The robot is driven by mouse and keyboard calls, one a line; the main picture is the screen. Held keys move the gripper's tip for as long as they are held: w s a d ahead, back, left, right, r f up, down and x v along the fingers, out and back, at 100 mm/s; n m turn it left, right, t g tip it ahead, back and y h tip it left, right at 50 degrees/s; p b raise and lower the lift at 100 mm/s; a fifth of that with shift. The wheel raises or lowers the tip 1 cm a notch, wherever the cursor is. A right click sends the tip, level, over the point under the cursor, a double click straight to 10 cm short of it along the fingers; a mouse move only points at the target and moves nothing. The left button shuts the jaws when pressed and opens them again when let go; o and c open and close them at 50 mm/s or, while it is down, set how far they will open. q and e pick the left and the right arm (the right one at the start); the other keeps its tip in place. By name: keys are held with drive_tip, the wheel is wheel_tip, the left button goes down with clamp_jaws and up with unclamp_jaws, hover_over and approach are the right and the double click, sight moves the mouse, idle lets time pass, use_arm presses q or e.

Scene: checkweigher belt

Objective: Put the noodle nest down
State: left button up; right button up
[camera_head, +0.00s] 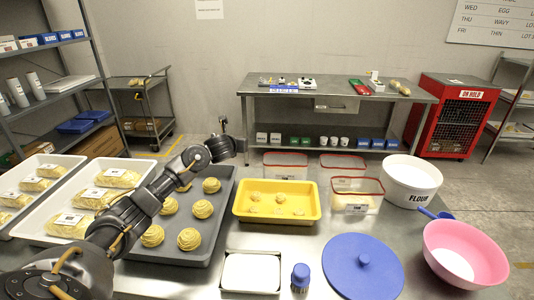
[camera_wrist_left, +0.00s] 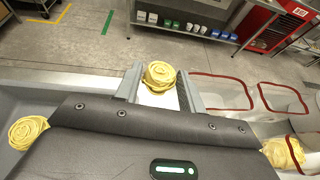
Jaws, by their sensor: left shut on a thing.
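My left gripper (camera_wrist_left: 160,88) is shut on a yellow noodle nest (camera_wrist_left: 160,74), held between its two fingers in the left wrist view. In the head view my left arm reaches over the dark grey tray (camera_head: 222,215), with its hand (camera_head: 238,150) near that tray's far edge; the held nest cannot be made out there. Several nests (camera_head: 202,209) sit on the grey tray. A yellow tray (camera_head: 310,205) to its right holds a few smaller-looking pieces, including a nest (camera_head: 281,198). My right gripper is not in view.
Red-rimmed tubs (camera_head: 356,195) stand right of and behind the yellow tray, beside a white flour tub (camera_head: 411,182). A blue lid (camera_head: 362,267), pink bowl (camera_head: 465,252), white-topped square container (camera_head: 251,272) and blue-capped jar (camera_head: 300,277) occupy the front. White trays of packs (camera_head: 94,199) lie left.

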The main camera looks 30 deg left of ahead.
use_arm(q)
drive_tip(key=s+a+f+n+g+y, duration=0.4)
drive_tip(key=s+a+f+n+y, duration=0.2)
drive_tip(key=s+a, duration=0.45)
drive_tip(key=d+r+m+t+h, duration=0.2)
drive_tip(key=d+r+m+h, duration=0.1)
drive_tip(key=d, duration=1)
drive_tip(key=d+r+m+t+h, duration=0.2)
drive_tip(key=d+r+h, duration=0.1)
drive_tip(key=d, duration=1.1)
drive_tip(key=s+d+r+m+h, duration=0.2)
drive_tip(key=s+d+r, duration=0.1)
drive_tip(key=d, duration=0.4)
drive_tip(key=s+d+r+m+t+h, duration=0.1)
drive_tip(key=s+d+r+m+h, duration=0.1)
drive_tip(key=d+r, duration=0.3)
drive_tip(key=shift+s+d+r+m+h, duration=0.35)
drive_tip(key=shift+s+d+m, duration=0.15)
drive_tip(key=shift+s+d, duration=0.4)
